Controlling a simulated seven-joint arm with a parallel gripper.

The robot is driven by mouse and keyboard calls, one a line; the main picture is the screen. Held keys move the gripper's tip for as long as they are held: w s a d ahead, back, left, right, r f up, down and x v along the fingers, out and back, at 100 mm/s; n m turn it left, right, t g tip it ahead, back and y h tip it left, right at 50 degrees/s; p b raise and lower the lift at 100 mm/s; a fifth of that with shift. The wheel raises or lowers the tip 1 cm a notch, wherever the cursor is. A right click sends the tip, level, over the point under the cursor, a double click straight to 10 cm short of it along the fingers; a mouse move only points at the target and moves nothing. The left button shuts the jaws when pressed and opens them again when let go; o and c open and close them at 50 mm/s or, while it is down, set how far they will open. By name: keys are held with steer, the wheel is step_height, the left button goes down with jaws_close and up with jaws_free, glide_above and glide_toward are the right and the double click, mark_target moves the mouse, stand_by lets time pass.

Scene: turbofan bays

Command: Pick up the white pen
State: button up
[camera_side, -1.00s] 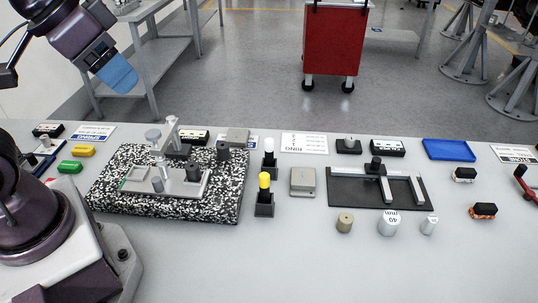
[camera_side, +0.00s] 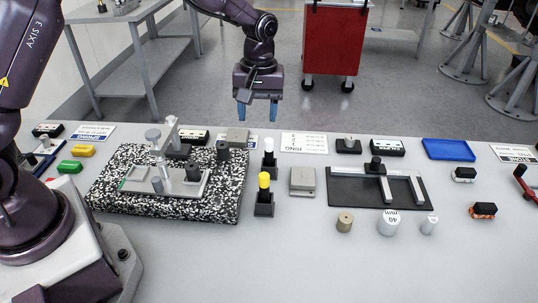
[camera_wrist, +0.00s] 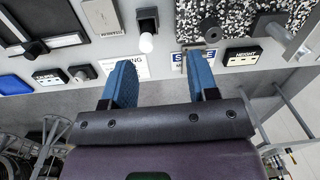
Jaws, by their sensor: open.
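The white pen (camera_side: 268,146) stands upright in a small black holder (camera_side: 269,171) near the middle of the table, its rounded white top showing. In the wrist view the white pen (camera_wrist: 146,42) is seen from above, beyond and between my fingertips. My gripper (camera_side: 257,112) is open and empty, with blue fingers pointing down. In the side view it is above the level of the pen and a little to its left. In the wrist view my gripper (camera_wrist: 164,68) has its two blue fingers well apart.
A yellow-topped pen (camera_side: 264,182) stands in a like holder just in front. A speckled granite plate (camera_side: 225,207) with a measuring stand lies left. A grey block (camera_side: 303,181) and a black tray with a caliper (camera_side: 345,196) lie right. A grey box (camera_side: 238,135) sits behind left.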

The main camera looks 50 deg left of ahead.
mark_target(269, 140)
steer(key=w+f+n, duration=0.1)
steer(key=f, duration=0.1)
steer(key=w+f+n, duration=0.1)
steer(key=f+n, duration=0.1)
steer(key=w+f+n, duration=0.1)
steer(key=f, duration=0.1)
steer(key=shift+w+f+n+t, duration=0.15)
steer(key=shift+f+n+t, duration=0.15)
steer(key=shift+f, duration=0.1)
steer(key=shift+a+f, duration=0.2)
steer(key=shift+f, duration=2.55)
steer(key=shift+c, duration=0.2)
jaws_close()
